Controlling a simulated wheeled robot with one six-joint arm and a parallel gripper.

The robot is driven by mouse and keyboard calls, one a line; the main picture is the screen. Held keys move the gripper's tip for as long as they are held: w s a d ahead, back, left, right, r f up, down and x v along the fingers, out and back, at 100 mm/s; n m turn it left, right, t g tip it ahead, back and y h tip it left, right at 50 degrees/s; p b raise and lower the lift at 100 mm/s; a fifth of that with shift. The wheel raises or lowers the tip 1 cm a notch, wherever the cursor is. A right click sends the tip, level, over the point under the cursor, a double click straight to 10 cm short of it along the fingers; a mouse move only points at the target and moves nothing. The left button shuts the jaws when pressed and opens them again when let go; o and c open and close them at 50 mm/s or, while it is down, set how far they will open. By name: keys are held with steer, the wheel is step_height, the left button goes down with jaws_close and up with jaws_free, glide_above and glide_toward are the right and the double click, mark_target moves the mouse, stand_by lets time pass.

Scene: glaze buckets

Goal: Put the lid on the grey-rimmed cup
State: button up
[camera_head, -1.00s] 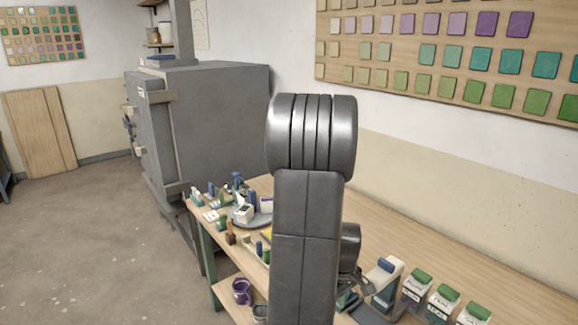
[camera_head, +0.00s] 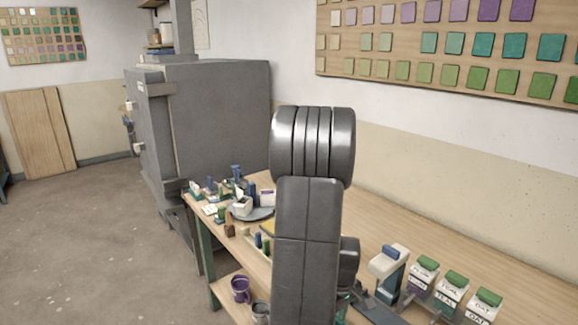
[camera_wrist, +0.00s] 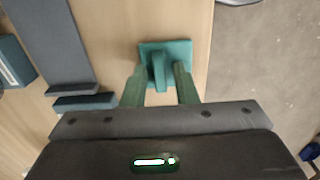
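In the wrist view a teal square piece with a raised upright grip (camera_wrist: 158,70), which looks like the lid, lies on the wooden surface. My gripper (camera_wrist: 158,86) is open, with one green finger on each side of the grip and a gap on both sides. In the head view my own arm hides the gripper and this piece. A grey cup (camera_head: 260,312) shows partly at the bottom edge, beside a purple cup (camera_head: 240,289) on the lower shelf. I cannot tell whether the grey one is the grey-rimmed cup.
The wooden bench (camera_head: 375,215) has a clear stretch along the wall. Several green-topped labelled containers (camera_head: 452,290) stand at its right, beside a cream-and-blue device (camera_head: 388,262). Small tools crowd its far end. A dark grey panel (camera_wrist: 50,40) lies left of the gripper in the wrist view.

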jaws_close()
steer(key=shift+r, duration=0.15)
steer(key=shift+r+p, duration=1.9)
steer(key=shift+r, duration=0.55)
